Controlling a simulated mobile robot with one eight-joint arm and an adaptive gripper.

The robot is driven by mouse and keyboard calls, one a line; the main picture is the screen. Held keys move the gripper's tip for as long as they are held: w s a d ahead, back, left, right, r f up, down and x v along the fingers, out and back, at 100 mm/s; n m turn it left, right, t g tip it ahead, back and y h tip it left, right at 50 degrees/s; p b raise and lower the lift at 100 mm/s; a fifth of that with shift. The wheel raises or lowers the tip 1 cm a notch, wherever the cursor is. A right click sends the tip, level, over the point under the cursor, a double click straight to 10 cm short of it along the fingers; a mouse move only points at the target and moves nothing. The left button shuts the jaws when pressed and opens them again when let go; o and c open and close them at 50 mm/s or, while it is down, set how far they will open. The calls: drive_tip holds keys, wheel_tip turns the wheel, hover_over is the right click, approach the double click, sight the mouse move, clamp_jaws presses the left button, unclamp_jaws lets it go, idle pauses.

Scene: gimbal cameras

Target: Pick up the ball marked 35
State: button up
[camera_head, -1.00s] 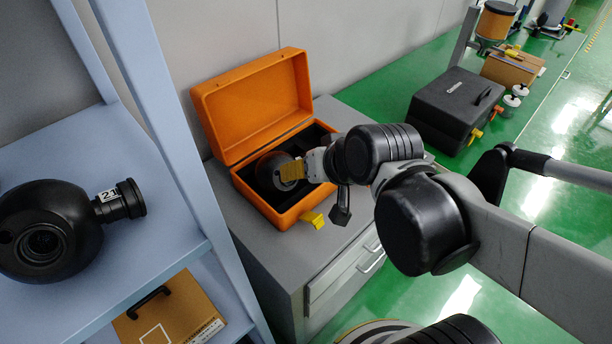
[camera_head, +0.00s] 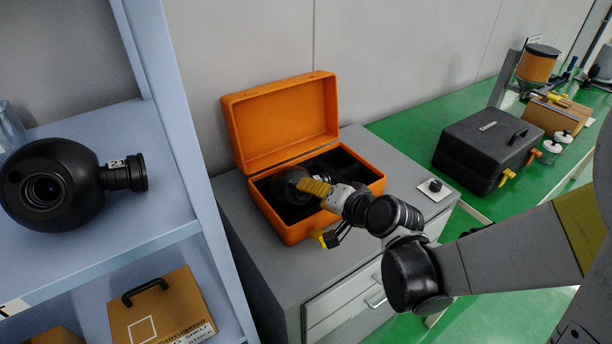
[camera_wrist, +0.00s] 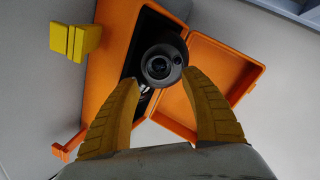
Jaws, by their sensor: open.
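A dark ball-shaped gimbal camera (camera_head: 289,185) sits in the left part of the open orange case (camera_head: 291,230). In the wrist view the ball (camera_wrist: 161,63) shows its round lens face, just beyond and between my fingertips. A small white mark shows beside it, but I cannot read a number. My gripper (camera_head: 314,186) has yellow fingers and reaches into the case from the right, beside the ball. In the wrist view my gripper (camera_wrist: 160,80) is open, with a gap between the fingers and nothing clearly held. My fingers hide part of the ball in the head view.
Another black gimbal ball (camera_head: 58,187), with a label that seems to read 21, rests on the blue shelf (camera_head: 150,222) at left. The case stands on a grey cabinet (camera_head: 290,278). Its raised lid (camera_head: 282,122) stands behind. A black case (camera_head: 487,145) lies on the green surface.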

sight(305, 194)
drive_tip(key=b+x, duration=0.2)
drive_tip(key=x, duration=0.3)
drive_tip(key=shift+a+f+b, duration=0.15)
drive_tip(key=shift+f+b, duration=0.05)
drive_tip(key=shift+b, duration=0.15)
drive_tip(key=shift+s, duration=0.1)
clamp_jaws()
